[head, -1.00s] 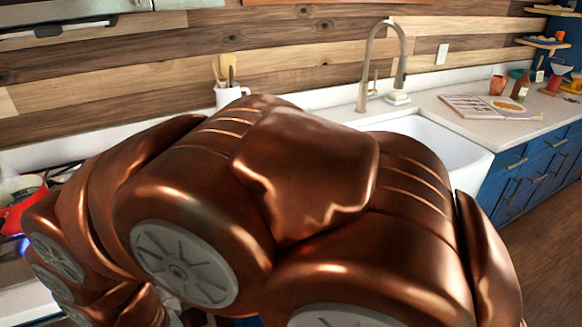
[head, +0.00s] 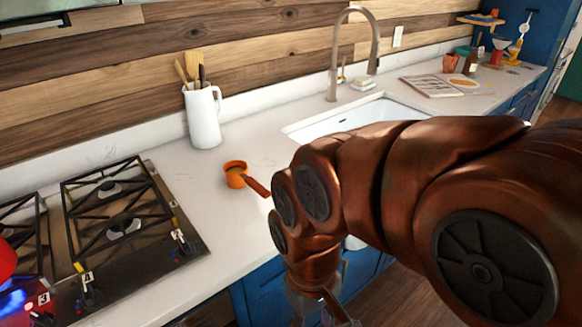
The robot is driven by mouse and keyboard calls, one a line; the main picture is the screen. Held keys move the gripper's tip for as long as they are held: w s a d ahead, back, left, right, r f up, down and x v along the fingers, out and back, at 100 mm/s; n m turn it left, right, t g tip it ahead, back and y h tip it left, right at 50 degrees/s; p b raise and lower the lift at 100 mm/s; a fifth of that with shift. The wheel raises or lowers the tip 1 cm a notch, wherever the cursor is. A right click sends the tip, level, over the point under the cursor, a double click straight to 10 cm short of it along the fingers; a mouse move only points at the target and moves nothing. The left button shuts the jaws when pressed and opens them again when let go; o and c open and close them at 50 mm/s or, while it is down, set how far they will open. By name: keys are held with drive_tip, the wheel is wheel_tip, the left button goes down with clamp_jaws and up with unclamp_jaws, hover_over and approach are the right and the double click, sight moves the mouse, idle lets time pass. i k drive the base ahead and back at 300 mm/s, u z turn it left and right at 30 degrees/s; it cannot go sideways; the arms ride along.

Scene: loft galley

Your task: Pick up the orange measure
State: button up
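The orange measure (head: 235,174) is a small round cup with a handle (head: 256,187) pointing to the lower right. It stands on the white counter between the stove and the sink in the head view. The tip of its handle lies close to my arm's outline in the picture. My gripper (head: 322,312) is only partly visible at the bottom edge, below my copper arm and in front of the blue cabinets. Its fingertips are cut off or hidden, so I cannot tell whether it is open or shut.
A white pitcher (head: 203,118) with wooden utensils stands behind the measure. The gas stove (head: 122,222) is to the left, with a red pot (head: 5,262) at the edge. The sink (head: 345,122) and faucet (head: 336,60) are to the right. The counter around the measure is clear.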

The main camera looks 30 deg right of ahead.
sight(235, 172)
drive_tip(key=u, duration=0.3)
drive_tip(key=k, duration=0.6)
drive_tip(key=u, duration=0.9)
drive_tip(key=k, duration=0.65)
drive_tip(key=u, duration=1.05)
drive_tip(key=i, duration=1.1)
drive_tip(key=z, duration=0.7)
drive_tip(key=i, duration=0.75)
drive_tip(key=z, duration=1.2)
drive_tip(key=i, duration=0.3)
drive_tip(key=z, duration=0.2)
